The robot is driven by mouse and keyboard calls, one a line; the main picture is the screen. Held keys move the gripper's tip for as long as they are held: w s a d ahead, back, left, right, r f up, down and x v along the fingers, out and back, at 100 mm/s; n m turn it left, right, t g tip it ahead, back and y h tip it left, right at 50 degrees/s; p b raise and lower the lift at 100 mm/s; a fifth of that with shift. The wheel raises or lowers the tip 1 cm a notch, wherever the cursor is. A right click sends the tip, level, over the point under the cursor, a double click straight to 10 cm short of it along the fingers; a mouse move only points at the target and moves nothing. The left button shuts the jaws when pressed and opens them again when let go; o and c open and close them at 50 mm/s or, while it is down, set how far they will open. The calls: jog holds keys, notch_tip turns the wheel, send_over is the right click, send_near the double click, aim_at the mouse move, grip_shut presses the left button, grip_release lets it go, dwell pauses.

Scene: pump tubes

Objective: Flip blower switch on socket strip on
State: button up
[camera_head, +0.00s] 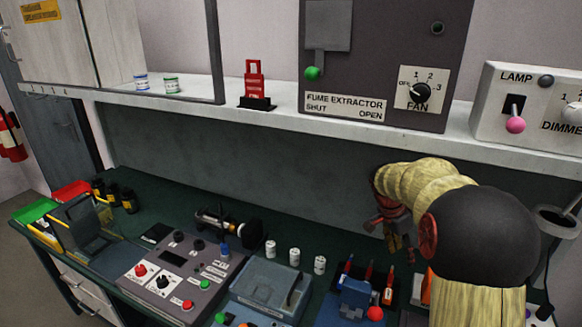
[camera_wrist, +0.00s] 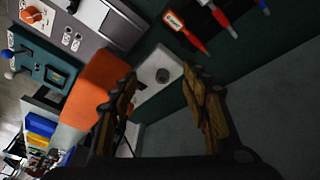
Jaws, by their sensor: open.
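My gripper (camera_head: 392,240) hangs above the green bench in the head view, left of my dark round arm joint. In the wrist view its two worn, wood-coloured fingers (camera_wrist: 163,88) stand apart with nothing gripped between them. A grey panel (camera_wrist: 110,25) at the top left of the wrist view carries an orange knob (camera_wrist: 33,14) on a white plate and small round fittings. I cannot tell whether this is the socket strip. No blower label is readable, and my arm covers part of the bench.
Pen-like red tools (camera_wrist: 187,34) lie nearby. A teal box (camera_wrist: 40,65) has blue and white knobs. The shelf (camera_head: 230,121) overhangs the bench with the fan box (camera_head: 385,60).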

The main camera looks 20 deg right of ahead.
jog(key=s+a+r+n+t, duration=0.1)
jog(key=s+a+r+n, duration=0.2)
jog(key=a, duration=0.5)
jog(key=s+a+r+n+t+y, duration=0.1)
jog(key=s+a+r+n+t, duration=0.1)
jog(key=s+a+r+n, duration=0.2)
jog(key=s+a+r+n+t+y, duration=0.1)
jog(key=s+a+r+n, duration=0.3)
jog(key=s+a, duration=0.4)
jog(key=a+n, duration=0.1)
jog(key=a, duration=0.3)
jog(key=shift+a+r+t, duration=0.2)
jog(key=shift+a+t, duration=0.15)
jog(key=shift+t, duration=0.05)
jog(key=s+a+n, duration=0.1)
jog(key=s+a, duration=0.1)
jog(key=s+a+f+n+t+y, duration=0.1)
jog(key=s+a+n, duration=0.1)
jog(key=s, duration=0.1)
jog(key=s+a+n, duration=0.2)
jog(key=s, duration=0.1)
jog(key=shift+a+f+t+y, duration=0.25)
jog(key=shift+t+y, duration=0.15)
jog(key=shift+w, duration=0.1)
